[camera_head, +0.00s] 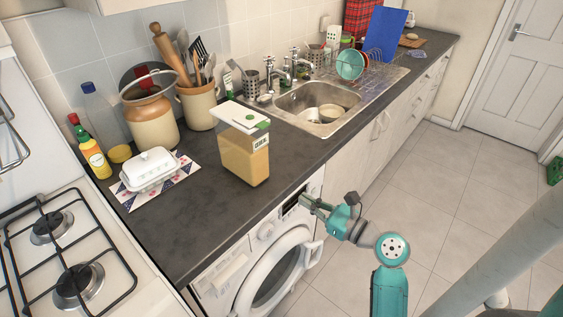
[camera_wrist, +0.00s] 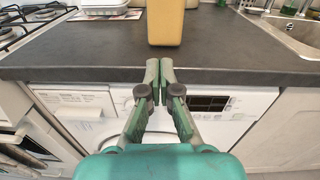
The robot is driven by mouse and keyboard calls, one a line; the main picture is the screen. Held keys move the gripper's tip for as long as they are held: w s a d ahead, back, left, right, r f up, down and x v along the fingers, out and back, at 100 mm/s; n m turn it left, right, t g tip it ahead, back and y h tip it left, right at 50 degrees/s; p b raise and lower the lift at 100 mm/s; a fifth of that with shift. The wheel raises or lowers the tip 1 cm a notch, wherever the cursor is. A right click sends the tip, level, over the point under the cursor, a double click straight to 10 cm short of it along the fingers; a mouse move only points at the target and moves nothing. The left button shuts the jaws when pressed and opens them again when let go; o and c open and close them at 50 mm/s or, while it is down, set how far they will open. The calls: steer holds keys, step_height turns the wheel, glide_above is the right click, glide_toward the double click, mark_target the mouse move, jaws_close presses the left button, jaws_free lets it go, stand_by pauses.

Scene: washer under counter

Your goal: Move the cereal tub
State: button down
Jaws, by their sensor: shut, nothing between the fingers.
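The cereal tub (camera_head: 245,152) is a clear upright box with a white lid and tan contents. It stands on the dark counter near its front edge, left of the sink. In the wrist view the lower part of the tub (camera_wrist: 166,22) shows straight beyond the fingers, and its top is out of frame. My gripper (camera_head: 304,200) is in front of the counter, by the washer's top panel and apart from the tub. In the wrist view my gripper (camera_wrist: 159,72) has its fingertips together with nothing between them, in front of the counter's front edge.
A white butter dish (camera_head: 150,170) on a patterned mat is left of the tub. The sink (camera_head: 318,105) and dish rack (camera_head: 365,75) are to the right. The washer (camera_head: 262,270) is under the counter. The counter's front left is bare.

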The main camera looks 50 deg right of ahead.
mark_target(264, 168)
steer(key=shift+m, duration=0.3)
steer(key=w, duration=0.9)
steer(key=w+r, duration=0.1)
steer(key=w, duration=0.4)
steer(key=shift+d, duration=0.4)
steer(key=w, duration=1.2)
steer(key=w+a, duration=0.1)
steer(key=w, duration=0.5)
steer(key=shift+w, duration=0.25)
